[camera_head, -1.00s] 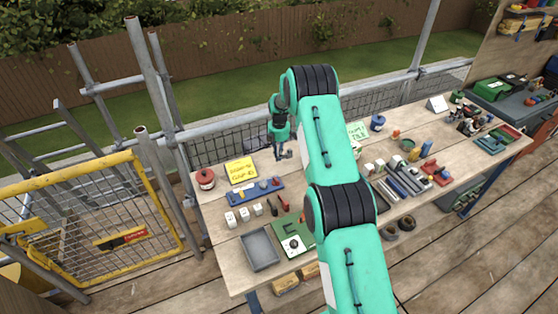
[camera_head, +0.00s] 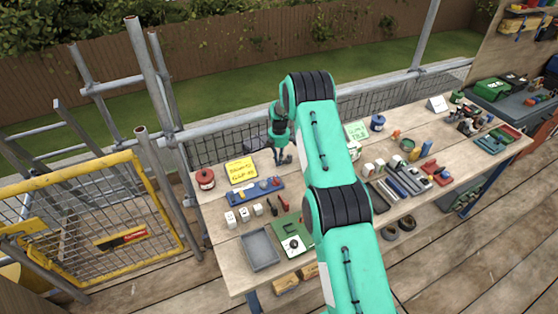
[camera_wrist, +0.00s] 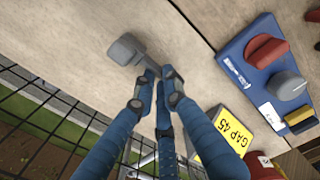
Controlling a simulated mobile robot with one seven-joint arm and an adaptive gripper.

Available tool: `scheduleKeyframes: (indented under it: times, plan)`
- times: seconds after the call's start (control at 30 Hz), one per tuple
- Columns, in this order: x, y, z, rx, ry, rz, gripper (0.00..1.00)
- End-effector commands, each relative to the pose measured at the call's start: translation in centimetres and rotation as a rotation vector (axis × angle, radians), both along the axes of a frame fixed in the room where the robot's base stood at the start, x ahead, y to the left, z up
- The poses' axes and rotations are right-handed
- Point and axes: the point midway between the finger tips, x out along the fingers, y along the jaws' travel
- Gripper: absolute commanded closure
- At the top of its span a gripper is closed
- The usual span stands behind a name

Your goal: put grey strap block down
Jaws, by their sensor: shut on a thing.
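The grey strap block (camera_wrist: 127,49) shows in the wrist view as a grey head with a short stem, and the stem lies between my fingertips. My gripper (camera_wrist: 158,75) is shut on that stem. In the head view, my gripper (camera_head: 281,160) points down at the far edge of the workbench, and the small grey block (camera_head: 288,159) shows at its tips. Bare wood of the bench (camera_wrist: 185,45) lies beneath the block in the wrist view. I cannot tell whether the block touches the wood.
Wire mesh (camera_wrist: 45,115) runs along the bench's far edge. Bare wood surrounds the block.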

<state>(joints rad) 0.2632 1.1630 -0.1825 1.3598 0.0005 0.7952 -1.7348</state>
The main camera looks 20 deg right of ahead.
Motion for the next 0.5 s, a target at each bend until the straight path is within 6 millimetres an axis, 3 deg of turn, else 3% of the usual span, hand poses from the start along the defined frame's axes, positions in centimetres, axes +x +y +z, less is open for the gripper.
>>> scheduleKeyframes:
  times: [0.07, 0.1, 0.2, 0.5]
  plan:
    - [0.00, 0.00, -0.27, 0.000, 0.000, 0.000, 1.00]
    - [0.00, 0.00, -0.27, 0.000, 0.000, 0.000, 0.85]
    - [-0.01, 0.00, -0.23, 0.000, 0.000, 0.000, 0.70]
    - [-0.01, 0.00, -0.18, 0.000, 0.000, 0.000, 0.70]
